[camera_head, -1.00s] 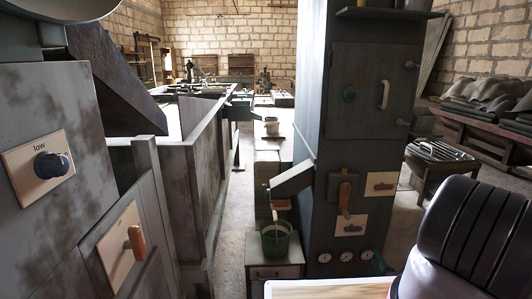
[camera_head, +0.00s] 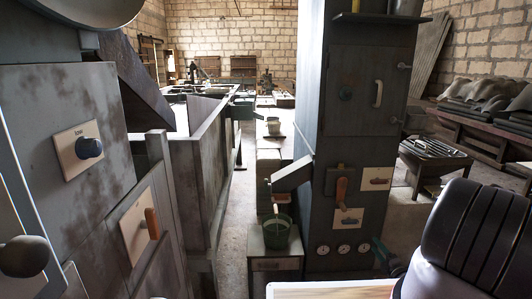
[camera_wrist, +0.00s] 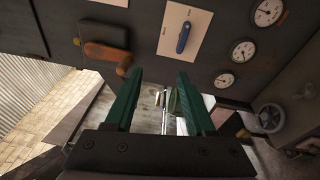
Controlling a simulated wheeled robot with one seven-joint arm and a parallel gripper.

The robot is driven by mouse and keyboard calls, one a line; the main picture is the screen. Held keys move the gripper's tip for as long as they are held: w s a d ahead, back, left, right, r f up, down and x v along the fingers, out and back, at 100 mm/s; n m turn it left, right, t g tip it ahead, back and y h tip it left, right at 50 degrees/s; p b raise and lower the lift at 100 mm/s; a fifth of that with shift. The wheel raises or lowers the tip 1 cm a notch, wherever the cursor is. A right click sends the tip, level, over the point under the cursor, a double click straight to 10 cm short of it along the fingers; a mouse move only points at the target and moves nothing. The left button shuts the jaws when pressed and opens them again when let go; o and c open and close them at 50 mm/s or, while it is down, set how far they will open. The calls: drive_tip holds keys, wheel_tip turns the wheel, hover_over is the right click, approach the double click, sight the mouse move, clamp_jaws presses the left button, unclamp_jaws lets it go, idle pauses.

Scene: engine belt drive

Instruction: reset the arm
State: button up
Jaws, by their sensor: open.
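My gripper (camera_wrist: 160,82) shows in the wrist view with its two green fingers apart and nothing between them. Its fingers point toward the dark cabinet panel that fills the top of that view. A wooden-handled lever (camera_wrist: 104,52) is just beyond the left finger, and a plate with a blue switch (camera_wrist: 184,37) is above the gap; I see no contact with either.
A tall grey cabinet (camera_head: 362,130) with gauges (camera_head: 343,249) stands right of centre. A green bucket (camera_head: 276,232) sits on a small stand (camera_head: 274,264) beside it. A grey panel with a dark knob (camera_head: 89,147) and an orange-handled lever (camera_head: 152,223) is close on the left. A narrow aisle runs between.

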drive_tip(key=w+a+r+n+g+y, duration=0.1)
drive_tip(key=w+a+r+n+y, duration=0.2)
drive_tip(key=r, duration=0.4)
drive_tip(key=w+a+r+n+g+y, duration=0.1)
drive_tip(key=w+r+n+g+y, duration=0.1)
drive_tip(key=r+n+y, duration=0.35)
drive_tip(key=s+a+r+n+g, duration=0.1)
drive_tip(key=a+r+n+g, duration=0.4)
drive_tip(key=r, duration=0.4)
drive_tip(key=s+a+r+n+g, duration=0.2)
drive_tip(key=a+r+n, duration=0.2)
drive_tip(key=r+n, duration=0.4)
drive_tip(key=s+a+r+n+g, duration=0.1)
drive_tip(key=a+r+n+g, duration=0.35)
drive_tip(key=r, duration=0.55)
drive_tip(key=s+a+r+n+t+h, duration=0.1)
drive_tip(key=s+r+n+h, duration=0.4)
drive_tip(key=s+r+n, duration=0.5)
drive_tip(key=s+a+r+n+t+h, duration=0.2)
drive_tip(key=s+r+n+h, duration=0.3)
drive_tip(key=s+r+n, duration=0.5)
drive_tip(key=shift+s+a+r+t, duration=0.15)
drive_tip(key=shift+s+r, duration=1)
drive_tip(key=shift+s, duration=1.3)
drive_tip(key=shift+s+r+t, duration=0.2)
drive_tip(key=shift+s+r, duration=0.9)
drive_tip(key=shift+s, duration=1.3)
